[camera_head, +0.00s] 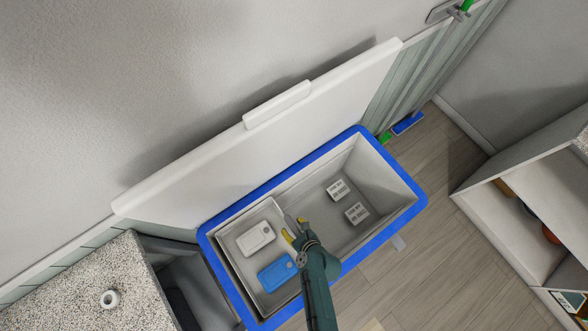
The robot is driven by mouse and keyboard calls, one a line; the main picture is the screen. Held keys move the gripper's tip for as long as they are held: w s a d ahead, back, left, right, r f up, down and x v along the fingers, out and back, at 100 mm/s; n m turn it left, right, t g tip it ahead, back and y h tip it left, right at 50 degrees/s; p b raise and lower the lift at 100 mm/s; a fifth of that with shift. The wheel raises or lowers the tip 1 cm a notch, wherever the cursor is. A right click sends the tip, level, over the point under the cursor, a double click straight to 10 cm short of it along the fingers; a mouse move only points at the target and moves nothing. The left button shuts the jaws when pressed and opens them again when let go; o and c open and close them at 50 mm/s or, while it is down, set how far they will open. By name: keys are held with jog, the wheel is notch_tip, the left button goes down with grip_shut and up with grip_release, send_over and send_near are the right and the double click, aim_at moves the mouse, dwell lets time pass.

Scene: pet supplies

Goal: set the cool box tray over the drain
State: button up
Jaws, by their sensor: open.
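The cool box (408,196) stands open on the floor, with a blue rim and pale inner walls. A light grey tray (262,213) sits in its left end. The tray holds a white pack (255,237) and a blue pack (277,272). My gripper (294,229) is open above the tray's right edge, its yellow-tipped fingers near that wall. I cannot tell whether they straddle it or touch it. My arm covers part of the tray's right side and the box's near wall. I cannot make out a drain in this view.
Two small white printed boxes, one farther back (338,190) and one nearer (356,213), lie on the box floor to the right. The raised white lid (260,145) leans toward the wall. A speckled counter (75,285) is at left, an open shelf (515,225) at right.

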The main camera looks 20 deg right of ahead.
jog(key=shift+r, duration=0.1)
jog(key=v, duration=1.1)
jog(key=shift+s+d+r, duration=0.1)
jog(key=shift+s+r, duration=0.15)
jog(key=shift+s, duration=0.1)
